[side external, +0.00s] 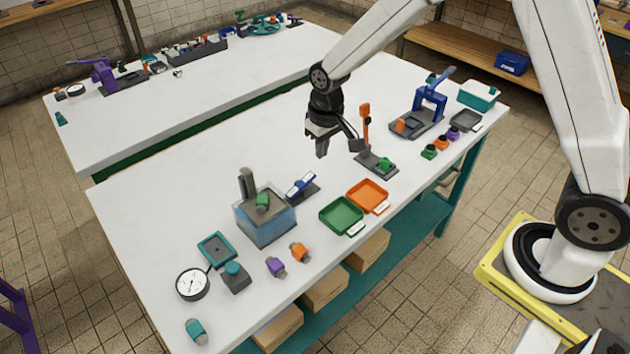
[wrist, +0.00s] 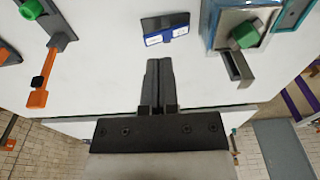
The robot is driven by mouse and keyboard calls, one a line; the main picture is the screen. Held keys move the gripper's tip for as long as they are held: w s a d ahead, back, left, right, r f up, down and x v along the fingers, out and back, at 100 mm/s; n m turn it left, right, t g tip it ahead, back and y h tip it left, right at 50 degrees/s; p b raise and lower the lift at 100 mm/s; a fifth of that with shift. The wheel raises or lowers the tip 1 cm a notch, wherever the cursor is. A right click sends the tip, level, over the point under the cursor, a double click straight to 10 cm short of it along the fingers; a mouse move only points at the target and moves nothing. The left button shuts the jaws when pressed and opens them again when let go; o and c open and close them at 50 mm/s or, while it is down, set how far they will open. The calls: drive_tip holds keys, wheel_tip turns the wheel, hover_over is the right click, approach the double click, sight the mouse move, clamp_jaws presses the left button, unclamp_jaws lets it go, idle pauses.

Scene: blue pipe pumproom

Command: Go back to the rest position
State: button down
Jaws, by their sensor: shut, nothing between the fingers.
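My gripper (side external: 321,143) hangs above the white worktable (side external: 150,200), apart from everything on it. It is shut and empty, with its fingers together in the wrist view (wrist: 160,82). In the wrist view the blue and grey device (wrist: 166,28) lies beyond the fingertips. The orange lever is at the left there, and the blue-grey box with a green part (wrist: 245,35) is at the upper right.
The blue-grey box (side external: 266,220), green tray (side external: 341,216) and orange tray (side external: 368,196) stand near the front edge. A round gauge (side external: 193,284) lies at the near left. A blue press (side external: 430,105) and teal bin (side external: 478,95) stand at the right. The table's left middle is clear.

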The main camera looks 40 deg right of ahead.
drive_tip(key=s+d+r, duration=0.2)
drive_tip(key=s, duration=0.6)
drive_tip(key=s+d+r+t, duration=0.1)
drive_tip(key=s+d, duration=0.1)
drive_tip(key=s, duration=0.6)
drive_tip(key=shift+s+d+r+t, duration=0.3)
drive_tip(key=shift+s+d+r, duration=0.05)
drive_tip(key=shift+s+d, duration=0.05)
